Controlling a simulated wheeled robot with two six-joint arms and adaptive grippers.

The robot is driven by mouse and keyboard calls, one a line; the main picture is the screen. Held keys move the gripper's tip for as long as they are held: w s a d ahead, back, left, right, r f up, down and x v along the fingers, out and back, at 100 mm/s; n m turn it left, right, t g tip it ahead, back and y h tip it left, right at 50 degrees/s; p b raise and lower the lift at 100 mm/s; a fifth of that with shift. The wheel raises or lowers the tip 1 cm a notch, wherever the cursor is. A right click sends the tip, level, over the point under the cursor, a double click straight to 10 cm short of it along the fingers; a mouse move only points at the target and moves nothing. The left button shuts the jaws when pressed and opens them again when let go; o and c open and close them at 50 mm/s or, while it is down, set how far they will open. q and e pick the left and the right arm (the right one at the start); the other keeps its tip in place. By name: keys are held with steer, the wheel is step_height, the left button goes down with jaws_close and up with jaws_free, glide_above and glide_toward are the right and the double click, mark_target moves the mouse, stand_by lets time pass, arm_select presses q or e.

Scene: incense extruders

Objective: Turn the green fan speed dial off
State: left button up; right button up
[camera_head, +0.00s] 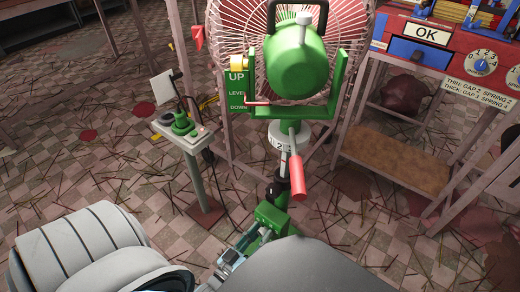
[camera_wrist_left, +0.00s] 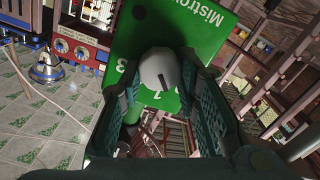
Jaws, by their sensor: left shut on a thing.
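The green fan (camera_head: 297,70) stands at the top middle of the head view in front of a pink wire cage. Its stem runs down to a green box (camera_head: 271,214). In the left wrist view, a green panel (camera_wrist_left: 205,40) with the lettering "Mistro" and a few digits carries a pale grey, rounded dial (camera_wrist_left: 158,66). A dark mark shows on the dial's lower part. My left gripper (camera_head: 250,243) is at the green box. In the left wrist view, its teal fingers (camera_wrist_left: 161,84) are shut on the dial, one on each side. My right gripper is not in view.
A small stand (camera_head: 184,131) with a green-knobbed device is left of the fan. A red-handled lever (camera_head: 297,177) hangs above the green box. Thin sticks litter the tiled floor.

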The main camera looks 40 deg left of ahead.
arm_select(q)
steer(key=shift+n, duration=1.7)
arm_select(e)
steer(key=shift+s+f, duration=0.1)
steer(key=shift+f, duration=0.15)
arm_select(q)
steer(key=shift+f, duration=0.1)
steer(key=o, duration=1.2)
steer(key=shift+c, duration=0.2)
steer(key=shift+s, duration=0.1)
steer(key=s, duration=1.2)
